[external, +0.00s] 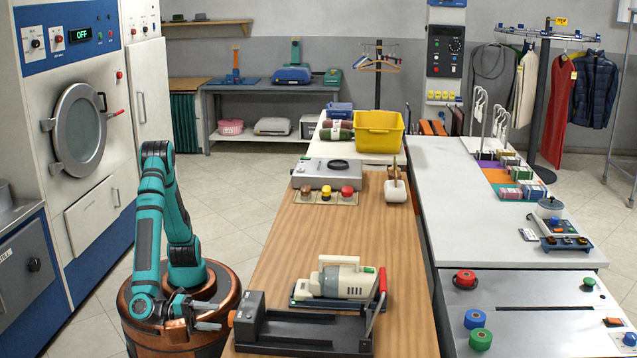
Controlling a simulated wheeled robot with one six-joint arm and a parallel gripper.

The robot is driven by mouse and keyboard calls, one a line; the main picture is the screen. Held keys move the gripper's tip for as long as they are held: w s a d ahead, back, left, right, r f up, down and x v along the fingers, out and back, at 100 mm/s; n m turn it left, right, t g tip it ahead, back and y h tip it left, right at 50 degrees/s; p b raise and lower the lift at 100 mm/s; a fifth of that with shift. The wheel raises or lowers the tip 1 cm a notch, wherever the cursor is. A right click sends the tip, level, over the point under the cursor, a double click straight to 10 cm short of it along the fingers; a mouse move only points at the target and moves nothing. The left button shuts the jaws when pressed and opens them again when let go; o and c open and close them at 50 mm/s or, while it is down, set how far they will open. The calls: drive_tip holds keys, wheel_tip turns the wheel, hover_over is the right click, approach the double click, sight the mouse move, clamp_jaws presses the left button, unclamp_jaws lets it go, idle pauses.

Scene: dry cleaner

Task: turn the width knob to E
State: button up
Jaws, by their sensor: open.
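No lettering that names a width knob can be read in the external view, so I cannot tell which control it is. A small orange knob (231,318) sticks out of the left side of a dark machine (300,335) at the near end of the wooden table. My gripper (216,316) is open and empty, just left of this knob; whether they touch is unclear. The machine has an upright dark block at its left and a red-handled lever (382,281) at its right. No letter scale or pointer is legible on it.
A cream and grey hand-held appliance (340,278) stands just behind the dark machine. Farther back on the wooden table (340,228) are a grey box (326,174) and several coloured knobs. The table's middle is clear. A washer-like machine (78,130) stands at the left.

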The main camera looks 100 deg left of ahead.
sight(229, 319)
drive_tip(key=shift+w, duration=2.75)
drive_tip(key=c, duration=0.7)
